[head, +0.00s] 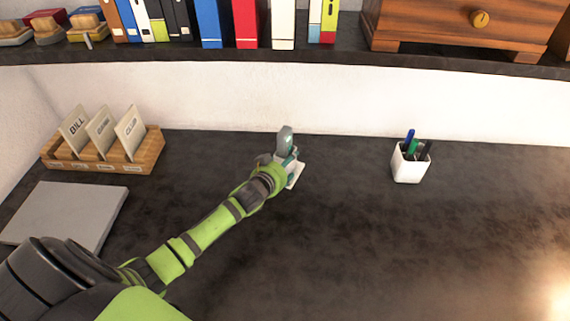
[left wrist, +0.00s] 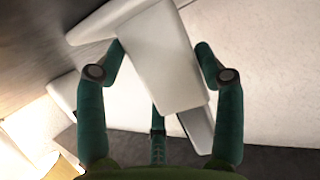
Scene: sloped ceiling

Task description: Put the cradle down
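The cradle shows in the head view as a small white piece (head: 297,174) with a grey rounded upright part (head: 286,138), near the back edge of the dark desk (head: 330,240). My left gripper (head: 287,157) is at it and hides part of it. In the left wrist view the cradle's pale body (left wrist: 158,65) lies between the two teal fingers of my left gripper (left wrist: 160,46). The left finger overlaps its edge; a thin gap seems to show at the right finger. I cannot tell whether its base touches the desk. My right gripper is not in view.
A white cup with pens (head: 410,165) stands to the right. A wooden card holder (head: 85,165) and a flat grey slab (head: 62,215) are at the left. A shelf (head: 340,57) with binders and a wooden drawer box runs above.

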